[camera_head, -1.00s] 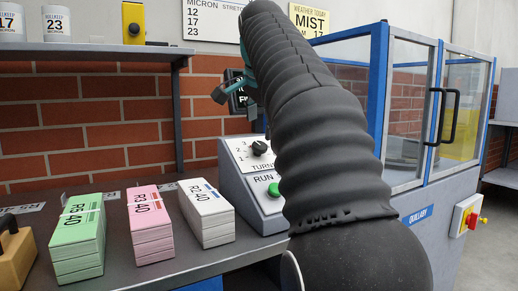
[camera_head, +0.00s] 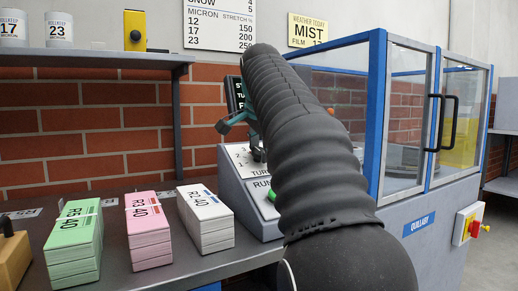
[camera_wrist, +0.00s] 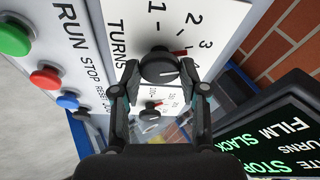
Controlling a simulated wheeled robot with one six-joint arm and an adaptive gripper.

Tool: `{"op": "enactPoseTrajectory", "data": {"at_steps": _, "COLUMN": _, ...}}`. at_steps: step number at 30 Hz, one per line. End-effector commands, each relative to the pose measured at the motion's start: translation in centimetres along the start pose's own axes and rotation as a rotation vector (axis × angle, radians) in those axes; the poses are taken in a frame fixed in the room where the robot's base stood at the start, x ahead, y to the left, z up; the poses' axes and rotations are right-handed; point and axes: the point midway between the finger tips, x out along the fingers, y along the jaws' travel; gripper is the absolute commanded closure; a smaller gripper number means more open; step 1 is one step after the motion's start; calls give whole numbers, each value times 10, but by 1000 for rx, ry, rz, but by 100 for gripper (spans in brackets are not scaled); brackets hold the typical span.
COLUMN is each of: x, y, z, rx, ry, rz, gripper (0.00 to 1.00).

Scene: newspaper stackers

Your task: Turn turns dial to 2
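The turns dial is a round black knob (camera_wrist: 160,66) on a white panel marked TURNS, with numbers 1, 2, 3 and more around it. A red mark sits beside the knob on the side toward 3; I cannot tell for certain where the knob points. My gripper (camera_wrist: 160,72) has its fingers apart, one on each side of the knob. I cannot tell whether they touch it. In the head view, my gripper (camera_head: 246,132) is in front of the control panel (camera_head: 238,190), and my arm hides part of the panel.
Green RUN (camera_wrist: 14,39), red STOP (camera_wrist: 46,77) and blue RESET (camera_wrist: 68,101) buttons sit beside the dial. A smaller dial (camera_wrist: 150,114) lies just below it. A dark display (camera_wrist: 265,140) is close to my gripper. Paper stacks (camera_head: 206,220) stand left of the panel.

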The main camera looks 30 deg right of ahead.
Motion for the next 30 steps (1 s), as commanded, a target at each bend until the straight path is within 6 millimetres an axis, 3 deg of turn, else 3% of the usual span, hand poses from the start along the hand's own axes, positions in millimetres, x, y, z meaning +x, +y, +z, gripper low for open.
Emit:
{"op": "enactPoseTrajectory", "data": {"at_steps": 2, "x": 0, "y": 0, "z": 0, "rx": 0, "ry": 0, "rz": 2, "gripper": 91}}
{"op": "enactPoseTrajectory", "data": {"at_steps": 14, "x": 0, "y": 1, "z": 1, "rx": -63, "ry": -2, "rz": -17, "gripper": 92}}
{"op": "enactPoseTrajectory", "data": {"at_steps": 30, "x": 0, "y": 2, "z": -1, "rx": -443, "ry": 0, "rz": -132, "gripper": 92}}
